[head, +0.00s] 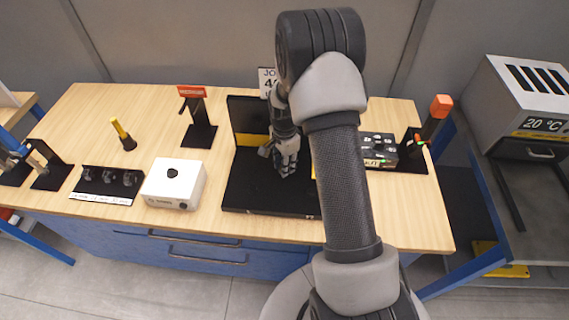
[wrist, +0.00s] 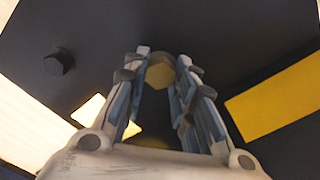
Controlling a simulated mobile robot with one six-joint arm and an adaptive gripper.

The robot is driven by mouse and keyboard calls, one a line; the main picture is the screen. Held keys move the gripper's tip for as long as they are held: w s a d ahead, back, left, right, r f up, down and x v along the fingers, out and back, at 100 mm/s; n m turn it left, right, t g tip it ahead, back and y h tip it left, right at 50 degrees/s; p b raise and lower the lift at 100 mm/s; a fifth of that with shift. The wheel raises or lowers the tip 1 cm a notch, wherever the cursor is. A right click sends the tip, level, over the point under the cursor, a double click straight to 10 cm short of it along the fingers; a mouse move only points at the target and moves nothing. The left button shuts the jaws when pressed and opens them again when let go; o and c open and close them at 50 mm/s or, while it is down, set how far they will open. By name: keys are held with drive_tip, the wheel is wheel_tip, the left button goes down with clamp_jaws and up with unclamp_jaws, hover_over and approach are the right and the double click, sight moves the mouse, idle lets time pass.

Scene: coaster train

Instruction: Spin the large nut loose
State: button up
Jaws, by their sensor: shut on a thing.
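The large nut (wrist: 160,73) shows in the wrist view as a dull brass-coloured hexagonal piece between my fingertips. My gripper (wrist: 158,62) is shut on it, with one finger on each side. In the head view my gripper (head: 284,172) points down over the black base of the fixture in the middle of the bench. The nut is hidden there by my gripper. I cannot tell how far the nut is threaded on.
The black fixture (head: 243,195) has an upright back panel with a yellow stripe (head: 250,140). A dark knob-like piece (wrist: 59,62) stands on the black surface. A white box (head: 174,184) stands left, a dark control box (head: 378,149) right. The bench front-right is clear.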

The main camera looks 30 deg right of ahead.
drive_tip(key=n, duration=0.5)
drive_tip(key=shift+n, duration=0.3)
drive_tip(key=n, duration=1)
drive_tip(key=shift+n+b, duration=0.3)
drive_tip(key=shift+n, duration=0.1)
drive_tip(key=n, duration=0.5)
drive_tip(key=shift+s, duration=0.1)
drive_tip(key=shift+f+n, duration=0.1)
drive_tip(key=shift+n, duration=0.3)
drive_tip(key=o, duration=1.1)
drive_tip(key=shift+c, duration=0.2)
wheel_tip(320, 180, up, 12)
